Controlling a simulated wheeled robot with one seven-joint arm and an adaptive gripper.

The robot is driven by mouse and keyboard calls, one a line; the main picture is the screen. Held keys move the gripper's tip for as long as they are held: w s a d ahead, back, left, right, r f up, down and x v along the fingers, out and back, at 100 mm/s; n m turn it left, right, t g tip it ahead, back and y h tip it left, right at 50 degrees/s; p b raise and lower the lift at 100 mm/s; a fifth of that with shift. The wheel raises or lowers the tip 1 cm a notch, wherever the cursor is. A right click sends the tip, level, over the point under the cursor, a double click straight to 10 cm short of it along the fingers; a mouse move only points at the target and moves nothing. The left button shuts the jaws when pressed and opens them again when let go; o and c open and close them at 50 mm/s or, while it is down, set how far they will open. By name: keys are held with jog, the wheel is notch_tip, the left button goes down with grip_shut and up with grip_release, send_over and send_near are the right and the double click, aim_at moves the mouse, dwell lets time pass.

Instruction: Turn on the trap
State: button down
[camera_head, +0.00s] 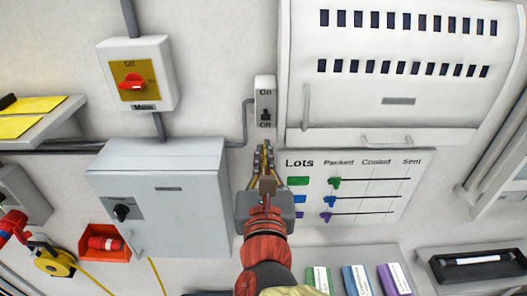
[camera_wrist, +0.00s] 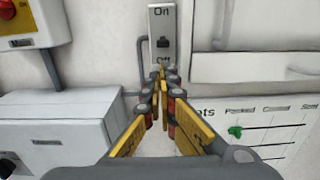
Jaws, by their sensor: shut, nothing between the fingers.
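A small light-grey switch box (camera_head: 265,100) marked On at the top and Off at the bottom is on the wall, left of a large white cabinet. Its dark lever (camera_head: 266,116) sits low, close to the Off label. The switch box also shows in the wrist view (camera_wrist: 163,22), with the lever (camera_wrist: 163,43) above my fingertips. My gripper (camera_head: 264,148) is shut and empty, its fingertips just below the Off end of the switch in the picture. In the wrist view the fingertips (camera_wrist: 161,72) overlap the switch's lower edge. Whether they touch it cannot be told. No thing labelled as a trap is readable.
A white cabinet (camera_head: 397,108) with slots and handles is right of the switch. A Lots board (camera_head: 350,215) hangs below it. A grey box (camera_head: 185,228) with a black knob and a Main switch box (camera_head: 113,58) with a red knob are left.

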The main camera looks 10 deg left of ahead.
aim_at(263, 123)
jog(key=p+x, duration=0.1)
jog(key=x, duration=0.7)
jog(key=shift+s, duration=0.1)
jog(key=shift+r, duration=0.1)
jog(key=shift+r+p, duration=0.15)
jog(key=shift+p, duration=0.35)
jog(key=shift+s+g+p, duration=0.1)
jog(key=shift+g+p, duration=0.2)
jog(key=shift+p, duration=0.05)
